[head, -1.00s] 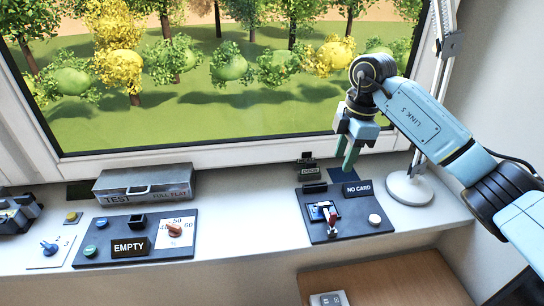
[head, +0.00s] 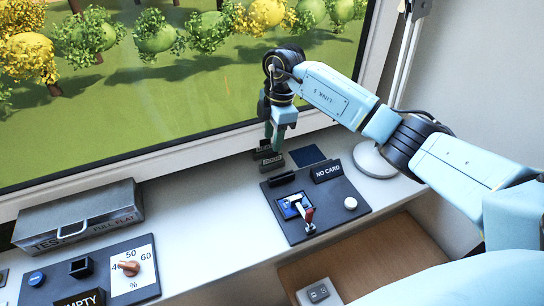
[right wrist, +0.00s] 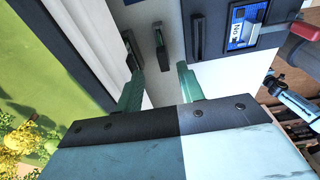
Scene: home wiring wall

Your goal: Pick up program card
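A small dark block with a label (head: 271,163) stands on the sill behind the control panel (head: 330,221). A thin dark upright piece, perhaps the program card, stands at this block, partly hidden by my fingers in the head view. In the right wrist view a narrow upright piece (right wrist: 160,45) on a grey block shows between and beyond my fingers. My right gripper (head: 271,143) is just above the block, pointing down. In the right wrist view its green fingers (right wrist: 160,78) are apart, with nothing clearly held. My left gripper is out of view.
The panel has a "NO CARD" sign (head: 327,171), a slot piece (head: 281,178), a red-tipped lever (head: 309,220) and a white button (head: 350,203). A lamp base (head: 374,161) stands right of my gripper. A metal TEST box (head: 80,217) is left. The sill between is clear.

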